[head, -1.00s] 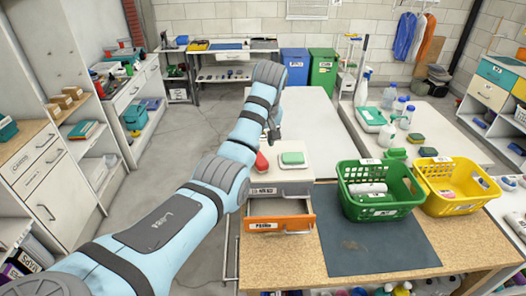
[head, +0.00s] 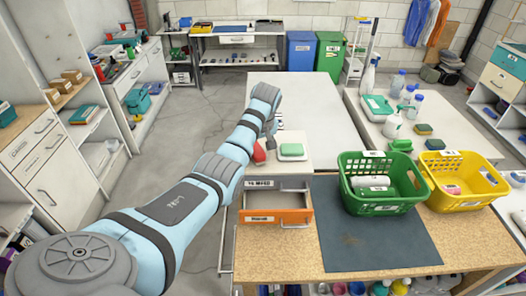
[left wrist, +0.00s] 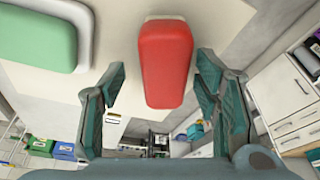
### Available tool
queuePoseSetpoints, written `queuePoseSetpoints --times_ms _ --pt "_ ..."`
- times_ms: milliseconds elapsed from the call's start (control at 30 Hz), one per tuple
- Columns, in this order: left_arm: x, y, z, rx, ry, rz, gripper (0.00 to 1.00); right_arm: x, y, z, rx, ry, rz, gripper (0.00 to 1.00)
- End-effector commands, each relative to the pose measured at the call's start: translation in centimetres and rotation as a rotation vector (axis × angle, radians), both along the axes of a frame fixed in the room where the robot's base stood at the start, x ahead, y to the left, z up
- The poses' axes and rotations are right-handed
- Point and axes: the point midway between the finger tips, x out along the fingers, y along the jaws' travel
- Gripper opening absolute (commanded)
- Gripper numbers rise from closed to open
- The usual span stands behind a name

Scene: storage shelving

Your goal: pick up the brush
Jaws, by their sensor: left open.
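A red, rounded oblong item (head: 259,152), by its shape possibly the brush, lies on the white top of a small drawer unit (head: 265,184). A green and white item (head: 291,150) lies just right of it. My left gripper (head: 271,140) is at the far side of the red item. In the left wrist view my left gripper (left wrist: 160,92) is open, with the red item (left wrist: 166,65) in line between its two fingers and a gap on both sides. The green item (left wrist: 37,35) shows at upper left there. My right gripper is not in view.
A green basket (head: 382,208) and a yellow basket (head: 463,202) stand on the wooden bench (head: 480,235), right of the drawer unit. An orange drawer (head: 276,216) is pulled open below the red item. A bare white table (head: 310,110) lies beyond.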

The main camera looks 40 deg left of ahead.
Motion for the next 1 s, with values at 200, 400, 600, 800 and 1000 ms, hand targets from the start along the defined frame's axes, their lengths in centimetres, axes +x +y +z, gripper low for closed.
queuePoseSetpoints --times_ms 200,400,600,800,1000 --pt "0.0 0.1 0.0 0.000 -0.001 0.002 0.47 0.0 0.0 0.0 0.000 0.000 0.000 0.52" --pt "0.0 0.0 0.0 0.000 0.000 0.000 0.15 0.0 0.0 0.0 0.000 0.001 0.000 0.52" --pt "0.1 -0.1 0.0 0.000 0.000 -0.002 0.05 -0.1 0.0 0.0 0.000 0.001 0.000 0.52" --pt "0.1 -0.2 0.6 0.000 0.000 -0.002 0.05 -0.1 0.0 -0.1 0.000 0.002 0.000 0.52" --pt "0.2 -0.1 4.4 0.001 -0.005 -0.001 0.05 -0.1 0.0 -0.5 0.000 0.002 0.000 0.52"
